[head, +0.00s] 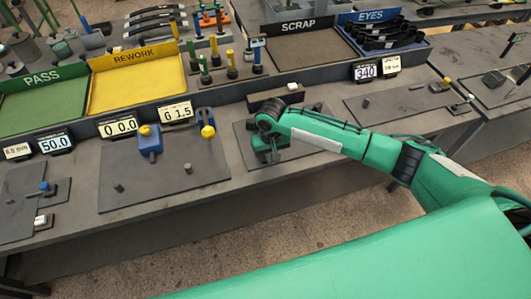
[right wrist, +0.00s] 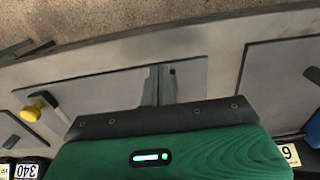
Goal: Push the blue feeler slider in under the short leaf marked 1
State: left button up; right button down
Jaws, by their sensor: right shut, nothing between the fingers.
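My right gripper (head: 268,155) points down over a dark plate (head: 243,160) at the middle of the bench in the head view. In the right wrist view its narrow fingers (right wrist: 160,85) are together with nothing between them, over a grey plate (right wrist: 110,92). I cannot pick out a blue feeler slider for sure. No leaf marked 1 can be read; my arm covers part of the plate.
A dark block (head: 270,99) stands just behind my right gripper. Digital readouts (head: 118,127) line the bench's raised edge. The yellow REWORK tray (head: 135,85), green PASS tray (head: 40,105) and SCRAP tray (head: 305,47) lie behind. A yellow knob (right wrist: 33,108) shows in the wrist view.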

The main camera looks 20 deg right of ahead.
jog(key=shift+f, duration=0.15)
dwell(0.4)
jog(key=shift+f, duration=0.85)
jog(key=shift+w, duration=0.1)
jog(key=shift+w+b, duration=0.5)
jog(key=shift+w, duration=1.1)
jog(key=shift+s+p, duration=0.2)
jog(key=shift+p, duration=0.4)
dwell(1.0)
jog(key=shift+r+p, duration=3.5)
jog(key=shift+p, duration=0.4)
